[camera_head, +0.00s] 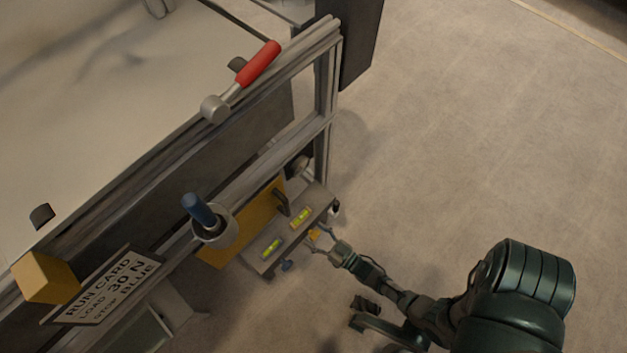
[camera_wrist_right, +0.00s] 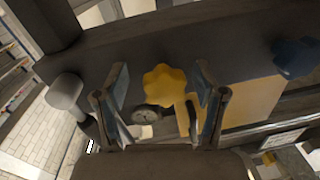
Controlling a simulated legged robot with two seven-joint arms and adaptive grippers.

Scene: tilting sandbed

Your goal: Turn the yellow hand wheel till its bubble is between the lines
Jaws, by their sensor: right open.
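The yellow hand wheel (camera_wrist_right: 165,87) shows between the fingers of my open right gripper (camera_wrist_right: 162,82) in the wrist view; the fingers stand apart on either side of it. In the head view, my right gripper (camera_head: 319,241) is at the wheel (camera_head: 314,235), which is partly hidden, on the front of a grey panel (camera_head: 262,262). Whether a finger touches it, I cannot tell. Two green-yellow bubble vials, one nearer the yellow wheel (camera_head: 301,217) and one nearer the blue wheel (camera_head: 271,248), lie on the panel. Their bubbles and lines are too small to read. My left gripper is out of view.
A blue hand wheel (camera_head: 286,266) sits left of the yellow one; it shows at the right in the wrist view (camera_wrist_right: 295,58). A red-handled hammer (camera_head: 243,80), a cup with a blue-handled tool (camera_head: 214,222) and a run card (camera_head: 105,288) are along the bed's edge. Floor on the right is clear.

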